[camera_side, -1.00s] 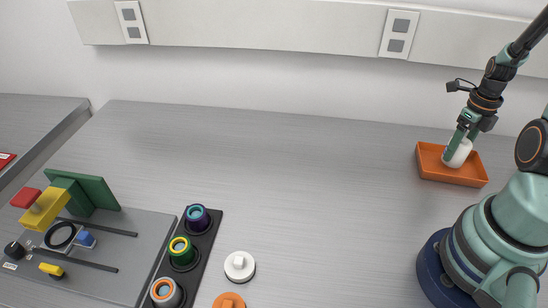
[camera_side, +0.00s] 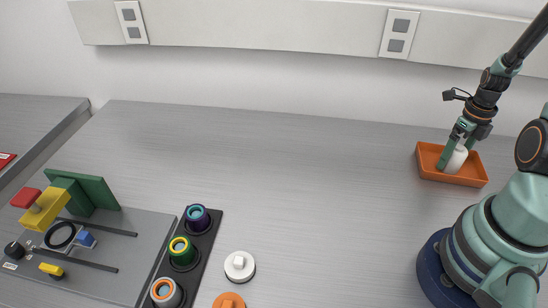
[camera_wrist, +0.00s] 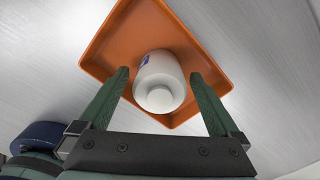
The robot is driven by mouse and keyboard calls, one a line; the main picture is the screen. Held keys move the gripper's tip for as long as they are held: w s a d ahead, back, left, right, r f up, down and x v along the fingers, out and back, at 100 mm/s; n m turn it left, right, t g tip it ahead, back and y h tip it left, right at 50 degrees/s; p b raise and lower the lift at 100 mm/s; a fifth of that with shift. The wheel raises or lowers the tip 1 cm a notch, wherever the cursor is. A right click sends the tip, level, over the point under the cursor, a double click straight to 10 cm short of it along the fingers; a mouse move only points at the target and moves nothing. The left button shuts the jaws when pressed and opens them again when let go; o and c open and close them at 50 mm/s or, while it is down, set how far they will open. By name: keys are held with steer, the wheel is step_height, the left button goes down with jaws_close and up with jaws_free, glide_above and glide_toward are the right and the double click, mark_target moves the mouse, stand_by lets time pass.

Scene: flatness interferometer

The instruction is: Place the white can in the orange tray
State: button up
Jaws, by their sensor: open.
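The white can (camera_side: 456,159) stands in the orange tray (camera_side: 427,160) at the right of the side view. In the wrist view the can (camera_wrist: 158,78) is inside the orange tray (camera_wrist: 112,48), with its narrower round top toward the camera. My gripper (camera_side: 451,153) is open at the can. In the wrist view its two green fingers (camera_wrist: 162,82) are on either side of the can, with a gap visible at each side. The side view partly hides the can behind a finger.
A black rack (camera_side: 215,219) with several coloured cylinders stands at the front left. A white round knobbed piece (camera_side: 239,267) and an orange one (camera_side: 229,300) lie beside it. A grey plate (camera_side: 120,257) carries coloured blocks at the left. The middle of the bench is clear.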

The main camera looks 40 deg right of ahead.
mark_target(459, 147)
steer(key=shift+r, duration=0.1)
step_height(459, 147, up, 11)
steer(key=shift+f, duration=0.1)
steer(key=shift+w+r, duration=0.1)
steer(key=shift+r, duration=0.5)
steer(key=w+a+r+m+t, duration=0.2)
steer(key=w+a+r+m, duration=0.1)
steer(key=a+m, duration=0.5)
steer(key=w+a+r+m+t, duration=0.1)
steer(key=w+a+r+m, duration=0.3)
steer(key=a+m, duration=0.5)
steer(key=w+a+r+m+t, duration=0.2)
steer(key=a+m, duration=0.6)
steer(key=m, duration=0.8)
steer(key=shift+w+a+r+m+t, duration=0.3)
steer(key=shift+w+a+r+m, duration=0.1)
steer(key=shift+w+r, duration=0.45)
